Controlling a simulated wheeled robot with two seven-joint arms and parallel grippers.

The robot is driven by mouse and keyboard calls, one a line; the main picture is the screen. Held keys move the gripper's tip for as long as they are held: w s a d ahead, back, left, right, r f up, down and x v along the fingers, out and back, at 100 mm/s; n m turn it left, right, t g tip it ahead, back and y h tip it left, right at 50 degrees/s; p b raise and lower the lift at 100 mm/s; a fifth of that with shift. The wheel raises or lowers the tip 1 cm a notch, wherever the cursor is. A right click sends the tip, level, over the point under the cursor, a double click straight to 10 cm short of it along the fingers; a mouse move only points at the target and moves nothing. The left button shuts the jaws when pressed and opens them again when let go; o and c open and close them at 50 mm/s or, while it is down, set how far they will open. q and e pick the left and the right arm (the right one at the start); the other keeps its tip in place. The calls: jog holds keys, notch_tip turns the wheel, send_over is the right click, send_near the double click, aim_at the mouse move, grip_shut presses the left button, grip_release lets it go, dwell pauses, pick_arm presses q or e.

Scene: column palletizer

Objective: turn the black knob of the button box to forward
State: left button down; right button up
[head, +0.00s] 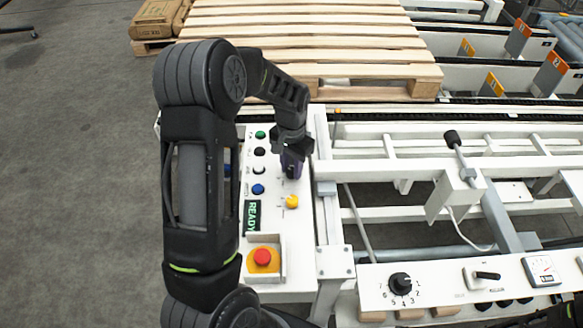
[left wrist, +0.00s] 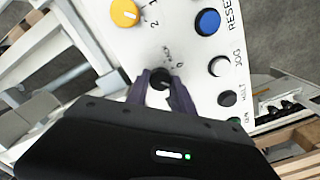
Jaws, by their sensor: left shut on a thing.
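The white button box (head: 300,235) stands at the left end of the conveyor frame in the head view. My left gripper (head: 291,165) reaches down onto its upper right part. In the left wrist view the two purple-grey fingers (left wrist: 161,88) are closed around the black knob (left wrist: 160,79), one on each side. Small printed marks show beside the knob, but I cannot read its setting. In the head view the gripper hides most of the knob. My right gripper is not in view.
A yellow knob (head: 291,201) sits just below the gripper. Green, black, white and blue buttons (head: 258,189) line the box's left side. A red emergency stop (head: 263,256) is at the bottom. Another panel with a numbered black dial (head: 400,283) is at lower right. A wooden pallet (head: 300,45) lies behind.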

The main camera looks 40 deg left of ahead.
aim_at(292, 170)
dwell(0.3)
pick_arm(q)
jog(key=c, duration=1.1)
grip_release()
notch_tip(292, 170, up, 8)
jog(key=shift+f+b, duration=0.1)
jog(key=shift+b, duration=0.3)
